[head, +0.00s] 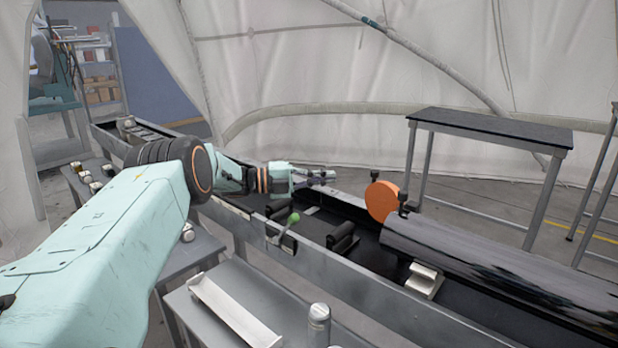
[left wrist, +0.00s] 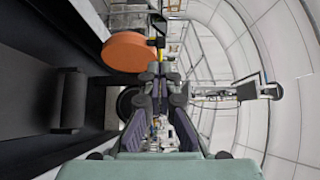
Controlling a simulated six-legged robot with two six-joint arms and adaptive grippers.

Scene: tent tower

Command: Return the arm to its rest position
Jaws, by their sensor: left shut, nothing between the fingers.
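My left arm comes in from the left in the head view, pale green with a dark elbow joint. My left gripper (head: 322,177) is above the long dark trough (head: 330,229), shut and empty, to the left of an orange disc (head: 382,200). In the left wrist view the gripper (left wrist: 160,80) points away from the camera, with the orange disc (left wrist: 127,52) ahead and to its left. They look apart, but the exact gap is hard to tell. My right gripper does not show in either view.
A large grey cylinder (head: 500,262) lies in the trough's right part. A green-knobbed lever (head: 287,226) stands on the near wall. A white tray (head: 235,315) and a canister (head: 319,325) are on the near bench. A dark-topped table (head: 490,126) stands behind.

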